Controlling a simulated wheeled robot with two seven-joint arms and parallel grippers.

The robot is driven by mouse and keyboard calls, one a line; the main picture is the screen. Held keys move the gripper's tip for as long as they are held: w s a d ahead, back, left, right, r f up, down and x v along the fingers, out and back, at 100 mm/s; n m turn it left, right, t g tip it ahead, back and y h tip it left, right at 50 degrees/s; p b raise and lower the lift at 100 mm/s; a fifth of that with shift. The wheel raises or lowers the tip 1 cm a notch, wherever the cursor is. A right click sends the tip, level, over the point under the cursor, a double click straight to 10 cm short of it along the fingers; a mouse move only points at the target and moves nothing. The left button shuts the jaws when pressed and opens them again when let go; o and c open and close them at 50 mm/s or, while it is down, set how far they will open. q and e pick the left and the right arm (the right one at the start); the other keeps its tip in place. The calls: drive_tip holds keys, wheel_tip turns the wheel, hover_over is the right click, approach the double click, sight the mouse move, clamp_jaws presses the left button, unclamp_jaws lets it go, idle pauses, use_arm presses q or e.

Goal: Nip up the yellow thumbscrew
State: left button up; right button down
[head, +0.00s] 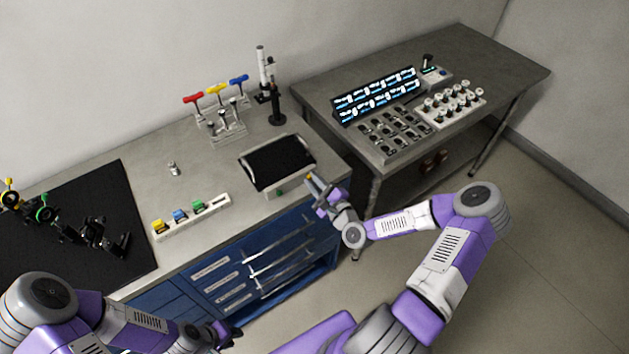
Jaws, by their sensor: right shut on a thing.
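A yellow knob (10,198), which looks like the yellow thumbscrew, is on a black optical mount at the far left of the head view. A green knob (46,214) is close to it. My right gripper (315,187) is at the right front corner of the bench, far from the yellow knob. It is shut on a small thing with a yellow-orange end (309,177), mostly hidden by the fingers. My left gripper (226,332) is low at the bottom, in front of the blue drawers and away from the knob. Its jaw opening is too small to make out.
A rack (229,135) holds red, yellow and blue T-handled tools at the back. A black-topped tray (258,178) and a strip of coloured blocks (206,219) lie on the bench. Black optics stand on the dark mat (105,180). A side table (480,65) carries instruments.

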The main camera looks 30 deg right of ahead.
idle(0.5)
drive_tip(key=c, duration=1.1)
unclamp_jaws()
drive_tip(key=s, duration=0.7)
drive_tip(key=shift+s+d, duration=0.3)
